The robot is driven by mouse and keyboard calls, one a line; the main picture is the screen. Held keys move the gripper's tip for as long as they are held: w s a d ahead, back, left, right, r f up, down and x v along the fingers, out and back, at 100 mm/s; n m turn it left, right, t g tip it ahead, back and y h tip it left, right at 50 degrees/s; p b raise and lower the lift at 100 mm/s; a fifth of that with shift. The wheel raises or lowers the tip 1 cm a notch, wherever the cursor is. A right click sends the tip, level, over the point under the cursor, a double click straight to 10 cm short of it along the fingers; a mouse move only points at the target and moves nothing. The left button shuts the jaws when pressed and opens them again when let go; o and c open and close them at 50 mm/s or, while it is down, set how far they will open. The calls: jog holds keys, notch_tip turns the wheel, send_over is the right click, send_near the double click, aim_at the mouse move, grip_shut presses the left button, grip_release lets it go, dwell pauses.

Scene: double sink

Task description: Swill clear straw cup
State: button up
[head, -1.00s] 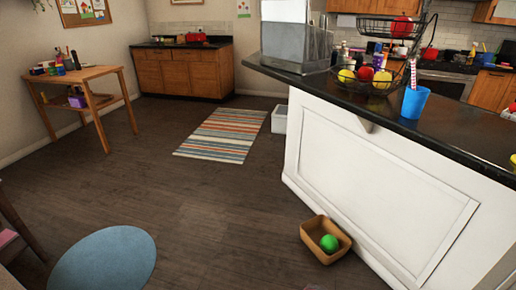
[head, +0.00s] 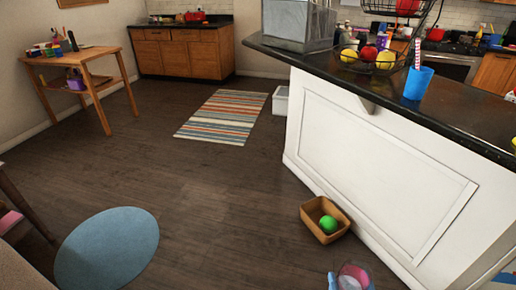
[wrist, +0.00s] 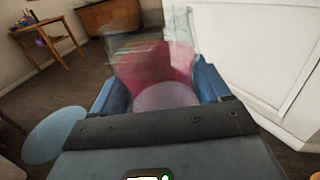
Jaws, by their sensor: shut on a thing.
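The clear cup (wrist: 155,60) is see-through, with a pink-red lower part and a pale round end facing the wrist camera. In the wrist view it sits between the blue fingers of my gripper (wrist: 160,95), which are shut on it. In the head view the cup (head: 355,277) and my gripper (head: 350,281) show only at the bottom edge, partly cut off, in front of the white counter side. I cannot make out a straw in the held cup or its exact tilt.
A white-panelled counter (head: 375,165) with a dark top stands at right. On it are a blue cup with a striped straw (head: 417,82) and a fruit basket (head: 368,62). A wooden box (head: 325,219) with a green ball lies on the floor. The middle floor is clear.

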jog(key=a, duration=1.1)
jog(key=d, duration=1)
jog(key=shift+d, duration=0.25)
jog(key=shift+d, duration=0.1)
